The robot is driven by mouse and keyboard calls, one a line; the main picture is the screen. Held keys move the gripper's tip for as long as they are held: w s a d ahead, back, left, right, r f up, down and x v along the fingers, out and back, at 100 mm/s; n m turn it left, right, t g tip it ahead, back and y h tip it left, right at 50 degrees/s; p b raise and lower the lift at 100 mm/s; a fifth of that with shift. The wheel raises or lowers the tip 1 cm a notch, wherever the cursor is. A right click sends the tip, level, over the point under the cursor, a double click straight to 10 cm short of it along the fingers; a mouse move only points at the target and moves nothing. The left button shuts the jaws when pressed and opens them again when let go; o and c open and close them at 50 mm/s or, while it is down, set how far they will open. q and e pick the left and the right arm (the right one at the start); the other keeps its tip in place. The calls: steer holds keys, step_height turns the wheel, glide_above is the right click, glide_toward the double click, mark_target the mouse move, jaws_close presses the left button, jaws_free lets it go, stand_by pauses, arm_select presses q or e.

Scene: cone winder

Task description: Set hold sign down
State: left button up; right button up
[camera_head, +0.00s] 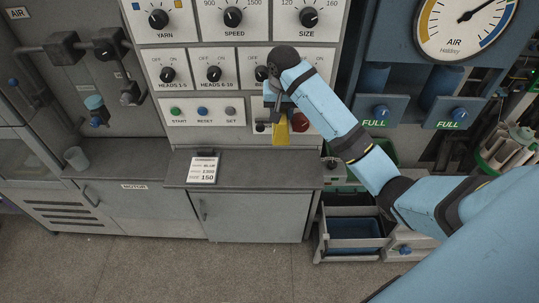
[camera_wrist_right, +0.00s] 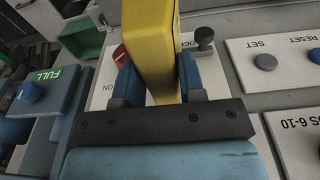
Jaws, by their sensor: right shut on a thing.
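The hold sign is a yellow plate (camera_head: 280,131), seen small below my right gripper in the head view. In the right wrist view the yellow sign (camera_wrist_right: 152,45) is large and stands between the two blue fingers of my right gripper (camera_wrist_right: 156,82), which is shut on it. The gripper holds it in front of the control panel, between a dark knob and the red knob (camera_head: 299,122). Whether the sign touches the panel is unclear. Any lettering on the sign is hidden. My left gripper is not in view.
A grey ledge (camera_head: 260,174) runs below the panel, with a white card (camera_head: 204,168) on it and clear room to the card's right. START, RESET and SET buttons (camera_head: 203,111) are left of the sign. A clear cup (camera_head: 76,157) stands further left.

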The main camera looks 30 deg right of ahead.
steer(key=shift+w+a+f, duration=0.15)
steer(key=shift+a+f, duration=0.05)
steer(key=shift+f, duration=0.5)
step_height(320, 180, down, 4)
steer(key=shift+r+b, duration=0.15)
steer(key=shift+b, duration=0.7)
steer(key=f+p, duration=0.1)
steer(key=f, duration=1)
steer(key=shift+d+p, duration=0.2)
steer(key=shift+p, duration=0.15)
steer(key=shift+f, duration=0.4)
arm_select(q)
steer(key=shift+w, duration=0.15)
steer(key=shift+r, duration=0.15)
